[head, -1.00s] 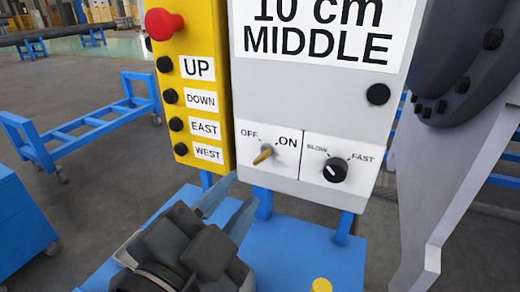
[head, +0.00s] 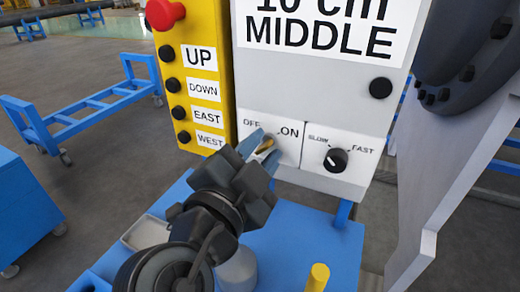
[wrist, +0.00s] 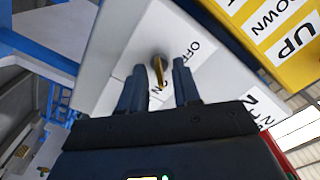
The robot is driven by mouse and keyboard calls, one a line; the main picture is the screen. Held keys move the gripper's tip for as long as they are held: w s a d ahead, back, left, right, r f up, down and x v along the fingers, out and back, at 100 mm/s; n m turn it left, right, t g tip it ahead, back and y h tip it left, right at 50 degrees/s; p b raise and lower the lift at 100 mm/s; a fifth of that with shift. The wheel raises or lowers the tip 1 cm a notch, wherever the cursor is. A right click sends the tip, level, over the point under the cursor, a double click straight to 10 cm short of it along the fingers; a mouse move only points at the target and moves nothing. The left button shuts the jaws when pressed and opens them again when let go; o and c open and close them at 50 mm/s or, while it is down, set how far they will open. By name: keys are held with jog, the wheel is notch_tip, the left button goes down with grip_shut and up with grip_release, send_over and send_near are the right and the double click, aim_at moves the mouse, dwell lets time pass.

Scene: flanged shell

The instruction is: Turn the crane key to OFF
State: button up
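The brass crane key (head: 266,146) sits in the white switch plate (head: 290,146) between the OFF and ON marks, on the grey control box. In the wrist view the key (wrist: 159,72) juts out toward the camera, its free end nearer the ON lettering than the OFF lettering. My gripper (head: 257,147) is at the plate with its blue fingers spread. In the wrist view my gripper (wrist: 158,85) has one finger on each side of the key, with gaps visible, so it is not closed on it.
The SLOW/FAST knob (head: 336,160) is just right of the key. A yellow panel (head: 208,70) with a red button (head: 164,14) and several black buttons stands to the left. A blue stand (head: 300,240) with a yellow peg (head: 318,277) lies below. A large flanged part (head: 470,50) is at right.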

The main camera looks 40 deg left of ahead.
grip_shut()
jog(key=shift+n, duration=0.3)
jog(key=shift+f+n+b, duration=0.1)
jog(key=shift+n+b, duration=0.35)
jog(key=shift+n, duration=0.45)
jog(key=n, duration=0.4)
jog(key=shift+n, duration=0.3)
jog(key=n+p, duration=0.1)
jog(key=n, duration=0.4)
jog(key=n+p, duration=0.2)
jog(key=n, duration=0.3)
jog(key=shift+a+n, duration=0.1)
jog(key=shift+n, duration=0.3)
jog(key=shift+p, duration=0.3)
